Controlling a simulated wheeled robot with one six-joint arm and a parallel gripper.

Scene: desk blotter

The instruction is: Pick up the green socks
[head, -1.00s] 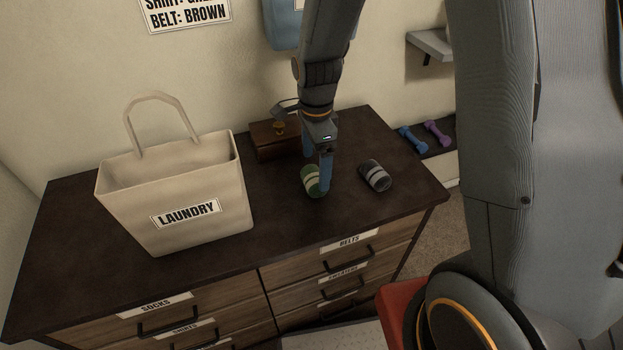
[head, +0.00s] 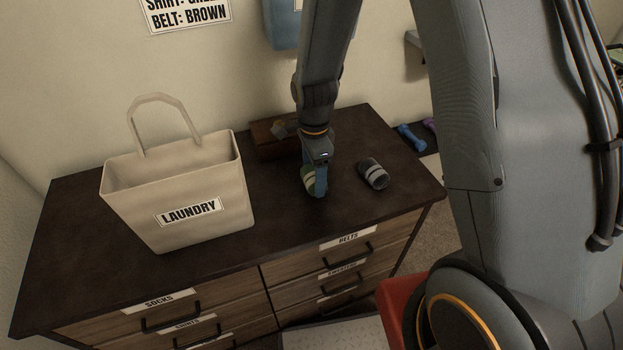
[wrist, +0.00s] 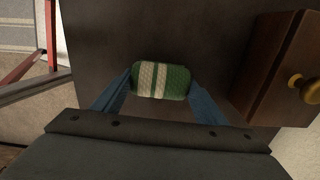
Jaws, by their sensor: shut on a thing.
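The green socks (head: 307,180), a rolled bundle with pale stripes, are on the dark dresser top. My gripper (head: 316,188) points down at them and partly hides them in the head view. In the wrist view the green socks (wrist: 160,80) sit between the two blue fingers of my gripper (wrist: 160,84), one finger against each end. The gripper is shut on them. I cannot see a clear gap between the socks and the dresser top.
Grey striped socks (head: 373,174) lie just right of the gripper. A cream laundry bag (head: 215,165) stands to the left on the dresser top (head: 80,240). A wooden box (head: 268,140) with a brass knob is close behind. Dumbbells (head: 411,137) lie beyond the right edge.

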